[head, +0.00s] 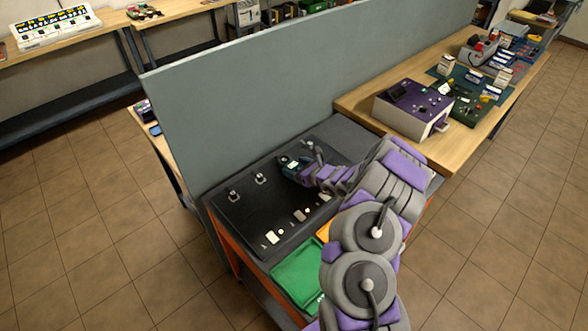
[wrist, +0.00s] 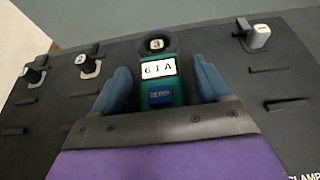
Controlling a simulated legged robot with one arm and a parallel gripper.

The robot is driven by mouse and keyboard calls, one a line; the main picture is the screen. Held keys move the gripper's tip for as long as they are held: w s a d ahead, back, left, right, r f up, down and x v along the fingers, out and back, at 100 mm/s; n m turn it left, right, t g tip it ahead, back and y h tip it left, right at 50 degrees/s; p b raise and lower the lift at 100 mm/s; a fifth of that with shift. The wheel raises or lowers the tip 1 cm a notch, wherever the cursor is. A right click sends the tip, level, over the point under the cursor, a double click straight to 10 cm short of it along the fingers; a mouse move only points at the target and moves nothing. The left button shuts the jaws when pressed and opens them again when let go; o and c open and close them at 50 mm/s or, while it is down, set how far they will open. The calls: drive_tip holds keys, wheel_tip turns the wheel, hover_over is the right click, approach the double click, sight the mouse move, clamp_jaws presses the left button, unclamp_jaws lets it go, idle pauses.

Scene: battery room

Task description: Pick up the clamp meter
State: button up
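The clamp meter (wrist: 158,88) has a teal body, a lit display reading about 61 A and a blue ZERO button. Its dark round jaw end (wrist: 156,42) appears to surround a post marked 3. In the wrist view, my gripper (wrist: 161,70) has one blue finger on each side of the meter's body. Narrow dark gaps show between the fingers and the body, so it looks open around the meter. In the head view, my gripper (head: 291,166) is low over the black panel (head: 262,212), and the meter there is small and mostly hidden.
More posts stand on the panel: one at right (wrist: 258,37), one marked 2 (wrist: 88,62), one far left (wrist: 33,75). A grey partition (head: 290,75) rises behind the panel. A green tray (head: 297,272) lies in front. A purple-topped box (head: 412,108) stands right.

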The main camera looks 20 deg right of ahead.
drive_tip(key=c, duration=1.2)
drive_tip(key=shift+c, duration=0.2)
